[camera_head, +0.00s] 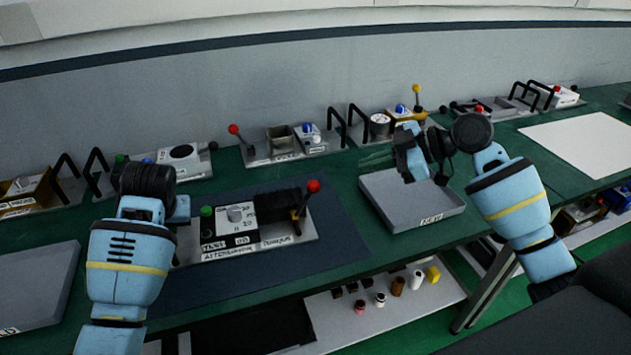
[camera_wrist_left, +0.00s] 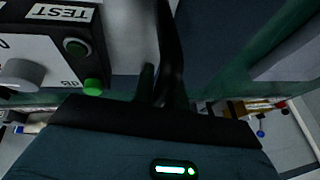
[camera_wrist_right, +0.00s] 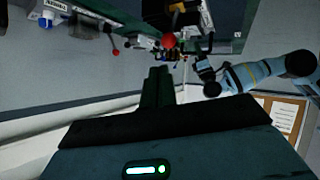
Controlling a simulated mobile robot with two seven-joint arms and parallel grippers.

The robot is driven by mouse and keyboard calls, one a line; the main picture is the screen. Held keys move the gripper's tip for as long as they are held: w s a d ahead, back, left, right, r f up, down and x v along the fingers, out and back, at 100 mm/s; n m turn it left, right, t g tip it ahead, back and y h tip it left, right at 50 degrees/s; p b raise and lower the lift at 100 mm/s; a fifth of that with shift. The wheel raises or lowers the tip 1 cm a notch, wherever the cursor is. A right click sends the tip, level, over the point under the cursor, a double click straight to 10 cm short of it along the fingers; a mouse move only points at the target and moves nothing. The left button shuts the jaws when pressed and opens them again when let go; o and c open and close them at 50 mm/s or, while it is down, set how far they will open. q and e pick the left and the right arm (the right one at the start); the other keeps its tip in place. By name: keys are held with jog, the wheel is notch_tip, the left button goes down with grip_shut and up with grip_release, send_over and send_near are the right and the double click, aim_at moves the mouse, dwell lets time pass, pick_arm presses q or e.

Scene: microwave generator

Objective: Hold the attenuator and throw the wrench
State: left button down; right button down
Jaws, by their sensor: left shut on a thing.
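The attenuator (camera_head: 240,240) is a module with a white panel, a knob, a green button and a black block, lying on a dark mat. The wrench (camera_head: 313,186) is its red-balled lever at the right end; its red ball (camera_wrist_right: 168,40) also shows in the right wrist view. My left gripper (camera_wrist_left: 160,80) is shut on a black handle (camera_wrist_left: 168,40) at the module's left end; in the head view my wrist hides this grip. My right gripper (camera_head: 376,157) looks shut and empty, in the air right of the wrench and over the grey tray's far edge.
A grey tray (camera_head: 415,213) stands right of the mat (camera_head: 345,240), and another grey tray (camera_head: 40,285) is at the left. Several other modules with handles and levers line the back, including a red-balled one (camera_head: 270,155). A white sheet (camera_head: 585,143) lies at the right.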

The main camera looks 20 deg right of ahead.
jog(key=w+a+f, duration=0.4)
jog(key=a+f, duration=0.2)
jog(key=f, duration=0.1)
jog(key=shift+w+a+f, duration=0.15)
jog(key=shift+a+f, duration=0.15)
jog(key=shift+f, duration=0.05)
jog(key=shift+a, duration=0.2)
dwell(2.2)
